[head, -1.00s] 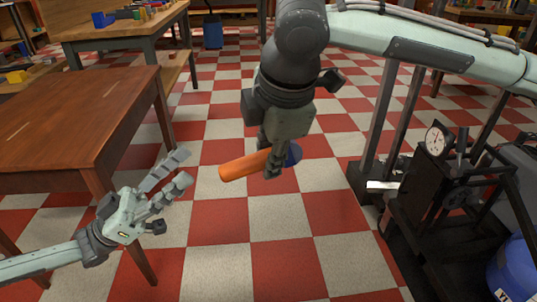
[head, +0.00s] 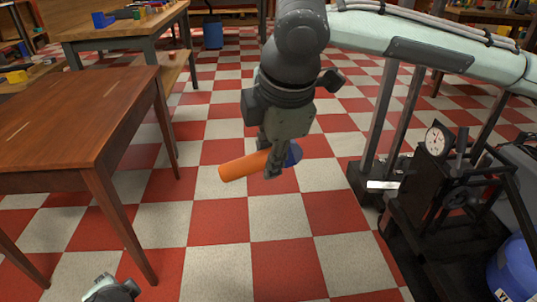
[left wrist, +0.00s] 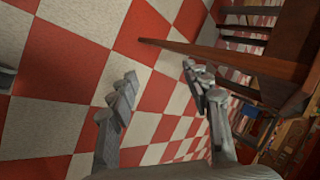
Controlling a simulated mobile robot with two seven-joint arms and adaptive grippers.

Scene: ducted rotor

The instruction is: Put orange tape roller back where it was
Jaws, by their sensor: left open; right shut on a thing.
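The orange tape roller (head: 244,165) is a cylinder with an orange body and a dark blue end (head: 293,154). It lies roughly level in the air above the checkered floor in the head view. My right gripper (head: 273,172) points down and is shut around its middle, hiding part of it. My left gripper shows in the left wrist view (left wrist: 160,100), with its fingers apart and nothing between them. In the head view only a bit of my left arm shows at the bottom left edge.
A bare wooden table (head: 75,125) stands at the left. A workbench (head: 125,30) with colored items is behind it. A dark machine with a dial gauge (head: 436,139) and a blue drum (head: 515,270) stand at the right. The floor between is clear.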

